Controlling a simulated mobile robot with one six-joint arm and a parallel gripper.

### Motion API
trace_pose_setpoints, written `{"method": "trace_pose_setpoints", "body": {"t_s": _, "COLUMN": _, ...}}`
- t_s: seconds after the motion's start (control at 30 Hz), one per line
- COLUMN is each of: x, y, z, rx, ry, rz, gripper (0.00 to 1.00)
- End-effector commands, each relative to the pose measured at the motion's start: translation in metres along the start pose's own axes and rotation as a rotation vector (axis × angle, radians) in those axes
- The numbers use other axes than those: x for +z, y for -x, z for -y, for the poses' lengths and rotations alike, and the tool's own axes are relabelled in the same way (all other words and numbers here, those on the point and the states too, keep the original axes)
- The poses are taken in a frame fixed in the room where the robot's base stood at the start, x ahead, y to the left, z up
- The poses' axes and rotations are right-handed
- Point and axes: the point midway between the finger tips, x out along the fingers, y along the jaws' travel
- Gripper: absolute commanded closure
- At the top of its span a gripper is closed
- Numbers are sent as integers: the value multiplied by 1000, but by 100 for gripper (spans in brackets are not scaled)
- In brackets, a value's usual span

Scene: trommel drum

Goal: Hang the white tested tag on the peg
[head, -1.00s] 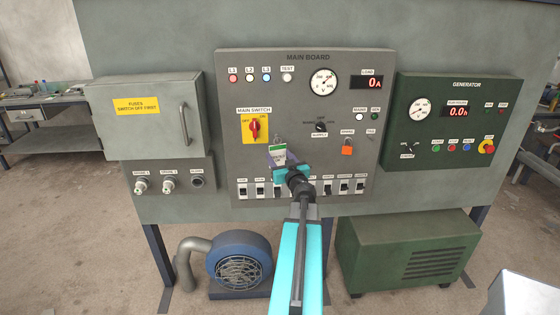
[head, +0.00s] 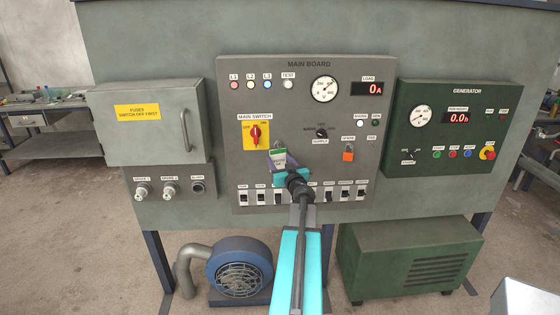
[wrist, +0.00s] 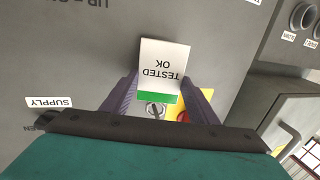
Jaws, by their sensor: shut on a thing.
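The white tag (head: 278,154) with a green band is held upright in front of the main board, to the lower right of the red main switch (head: 256,134). My gripper (head: 279,161) is shut on it. In the wrist view, the tag (wrist: 162,68) reads "TESTED OK" upside down, its green end between the purple fingers of my gripper (wrist: 157,95). I cannot tell whether the tag touches the board. A small label (head: 372,137), too small to read surely, sits right of the orange padlock (head: 348,155). I cannot make out the peg clearly.
A row of breakers (head: 328,196) runs along the board's lower part, behind my arm. The supply knob (head: 321,133) is right of the tag. The grey fuse box (head: 150,145) is left and the green generator panel (head: 440,160) right.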

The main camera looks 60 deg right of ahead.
Motion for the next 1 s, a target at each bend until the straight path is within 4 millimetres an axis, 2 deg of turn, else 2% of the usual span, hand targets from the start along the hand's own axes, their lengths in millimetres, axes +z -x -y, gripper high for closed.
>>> {"method": "trace_pose_setpoints", "body": {"t_s": 0.83, "x": 2, "y": -1, "z": -1, "rx": 1, "ry": 0, "rz": 0, "gripper": 68}}
{"method": "trace_pose_setpoints", "body": {"t_s": 0.87, "x": 2, "y": -1, "z": -1, "rx": 1, "ry": 0, "rz": 0, "gripper": 41}}
{"method": "trace_pose_setpoints", "body": {"t_s": 0.97, "x": 2, "y": -1, "z": -1, "rx": 1, "ry": 0, "rz": 0, "gripper": 24}}
{"method": "trace_pose_setpoints", "body": {"t_s": 1.0, "x": 2, "y": -1, "z": -1, "rx": 1, "ry": 0, "rz": 0, "gripper": 24}}
